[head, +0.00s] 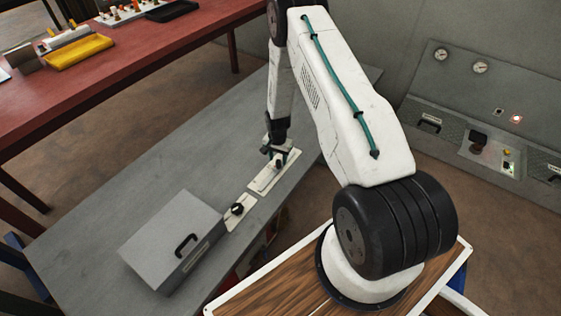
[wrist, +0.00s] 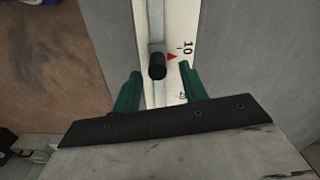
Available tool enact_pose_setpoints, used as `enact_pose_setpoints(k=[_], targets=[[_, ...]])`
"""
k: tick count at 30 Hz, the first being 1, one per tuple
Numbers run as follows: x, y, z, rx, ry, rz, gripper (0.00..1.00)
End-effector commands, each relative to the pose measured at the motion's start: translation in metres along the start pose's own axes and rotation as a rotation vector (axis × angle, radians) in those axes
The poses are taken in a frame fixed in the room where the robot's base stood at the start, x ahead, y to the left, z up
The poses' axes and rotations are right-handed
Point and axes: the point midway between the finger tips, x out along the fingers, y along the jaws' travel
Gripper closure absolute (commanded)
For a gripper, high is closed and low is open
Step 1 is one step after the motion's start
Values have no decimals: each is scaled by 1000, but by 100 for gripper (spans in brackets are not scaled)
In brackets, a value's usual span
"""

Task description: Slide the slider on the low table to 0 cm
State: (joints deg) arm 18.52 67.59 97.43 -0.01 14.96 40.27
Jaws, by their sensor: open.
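The slider is a white plate with a straight track on the low grey table (head: 130,150). In the wrist view its black knob (wrist: 157,66) sits on the track (wrist: 155,22), with a red pointer (wrist: 171,57) beside it near the printed "10" on the scale plate (wrist: 185,20). My gripper (wrist: 158,80) has two green fingers spread apart, one on each side of the track, with the knob between or just beyond their tips. I cannot tell whether a finger touches it. In the head view my gripper (head: 280,155) is low over the slider plate (head: 265,184). The 0 mark is not visible.
A black dial on a small white plate (head: 237,209) lies close to the slider. A grey box with a black handle (head: 175,240) stands nearer the table's front. A red table (head: 120,65) is at the back left, and a grey control panel (head: 480,130) is at the right.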

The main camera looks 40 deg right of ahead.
Motion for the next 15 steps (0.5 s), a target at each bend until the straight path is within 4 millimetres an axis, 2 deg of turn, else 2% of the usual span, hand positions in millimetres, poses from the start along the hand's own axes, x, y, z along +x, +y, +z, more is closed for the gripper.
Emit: enact_pose_setpoints(k=[1,6,15], targets=[[9,0,1,-1,-1,1,57],[28,0,0,-2,0,0,57],[35,0,0,-1,0,0,57]])
